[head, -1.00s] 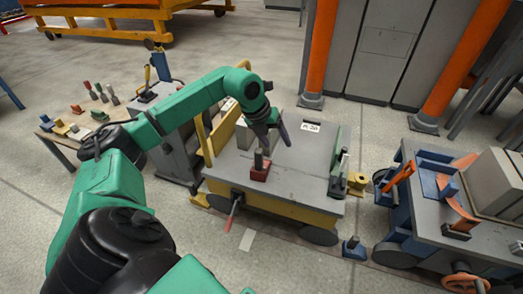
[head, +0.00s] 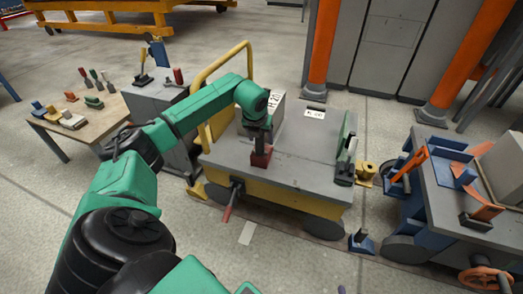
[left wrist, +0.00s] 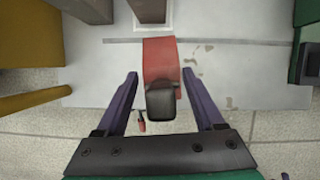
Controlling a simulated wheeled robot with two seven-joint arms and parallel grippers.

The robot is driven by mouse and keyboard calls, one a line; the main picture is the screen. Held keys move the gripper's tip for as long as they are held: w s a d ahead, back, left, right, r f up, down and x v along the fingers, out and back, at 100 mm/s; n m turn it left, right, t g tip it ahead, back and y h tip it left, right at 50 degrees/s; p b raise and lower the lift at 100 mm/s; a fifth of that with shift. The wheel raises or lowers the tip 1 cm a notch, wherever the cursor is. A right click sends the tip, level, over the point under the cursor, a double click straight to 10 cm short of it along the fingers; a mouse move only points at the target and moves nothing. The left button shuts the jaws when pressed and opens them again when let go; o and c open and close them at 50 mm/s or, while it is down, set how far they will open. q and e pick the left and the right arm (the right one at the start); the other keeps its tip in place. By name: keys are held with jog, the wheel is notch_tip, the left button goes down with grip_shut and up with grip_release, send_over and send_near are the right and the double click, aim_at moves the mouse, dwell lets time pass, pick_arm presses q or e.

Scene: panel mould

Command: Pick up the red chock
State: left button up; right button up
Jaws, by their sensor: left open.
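The red chock (head: 261,159) lies on the grey top of the yellow cart (head: 292,170), near its front edge. It also shows in the left wrist view as a red block (left wrist: 159,55) with a dark upright grip (left wrist: 161,102). My left gripper (head: 261,138) is over the chock, pointing down. In the left wrist view the two purple fingers of my left gripper (left wrist: 160,74) are spread apart, one on each side of the dark grip, with gaps on both sides. The arm partly hides the chock's top in the head view. My right gripper is not seen.
A yellow rail (head: 222,62) and a pale box (head: 277,104) stand at the cart's back left. A green upright piece (head: 346,140) stands at its right edge. A blue cart (head: 437,205) is at the right. A workbench (head: 110,112) with several small parts is at the left.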

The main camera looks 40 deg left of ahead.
pick_arm(q)
jog(key=shift+r, duration=0.1)
grip_shut()
dwell(1.2)
